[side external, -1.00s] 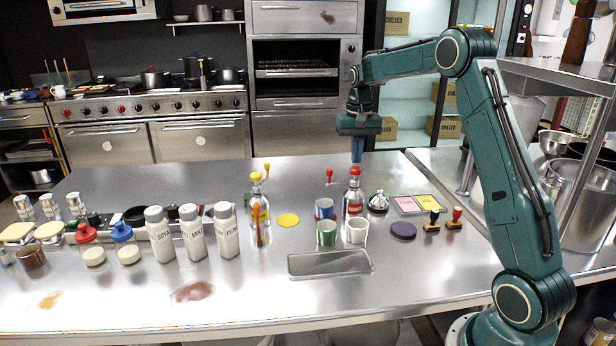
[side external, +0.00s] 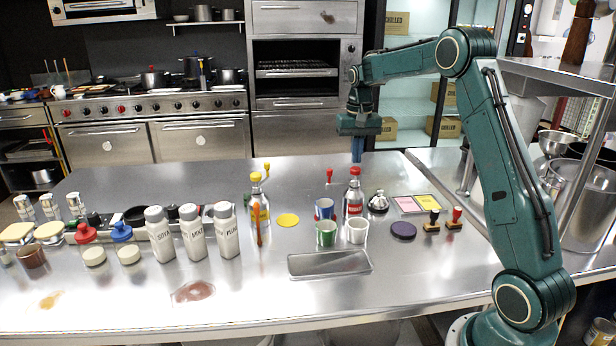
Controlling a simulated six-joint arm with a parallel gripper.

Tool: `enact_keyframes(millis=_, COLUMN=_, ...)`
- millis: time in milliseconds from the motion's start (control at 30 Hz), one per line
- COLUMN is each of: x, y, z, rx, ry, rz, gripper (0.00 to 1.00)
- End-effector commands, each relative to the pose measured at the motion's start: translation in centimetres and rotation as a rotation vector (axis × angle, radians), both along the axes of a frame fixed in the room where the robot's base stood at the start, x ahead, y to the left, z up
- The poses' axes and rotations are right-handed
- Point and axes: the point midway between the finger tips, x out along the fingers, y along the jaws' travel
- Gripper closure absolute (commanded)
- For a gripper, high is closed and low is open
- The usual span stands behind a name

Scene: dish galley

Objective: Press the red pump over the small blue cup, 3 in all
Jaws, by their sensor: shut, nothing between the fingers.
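The red-topped pump bottle (side external: 354,196) stands upright on the steel counter, with a clear body and a red label. My gripper (side external: 357,160) is shut and empty, pointing down just above the bottle's red top (side external: 355,171). A small gap seems to show between them, but I cannot be sure they are apart. The small blue cup (side external: 324,208) stands just left of the bottle, partly hidden by the green cup (side external: 326,233) in front of it. What is inside the blue cup cannot be seen.
A white cup (side external: 357,231) stands in front of the red-topped bottle. A yellow-topped bottle (side external: 258,208) is to the left, and a small red-knobbed item (side external: 329,175) is behind the blue cup. A silver bell (side external: 378,202) is close on the right. A shallow metal tray (side external: 330,275) lies in front.

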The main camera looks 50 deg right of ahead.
Motion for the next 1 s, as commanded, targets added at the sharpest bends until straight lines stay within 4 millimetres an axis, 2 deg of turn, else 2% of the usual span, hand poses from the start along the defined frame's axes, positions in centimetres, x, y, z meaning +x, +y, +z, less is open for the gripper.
enact_keyframes(millis=1000, x=0.0, y=0.0, z=-2.2, rx=0.001, ry=0.001, rz=0.000, gripper=1.00)
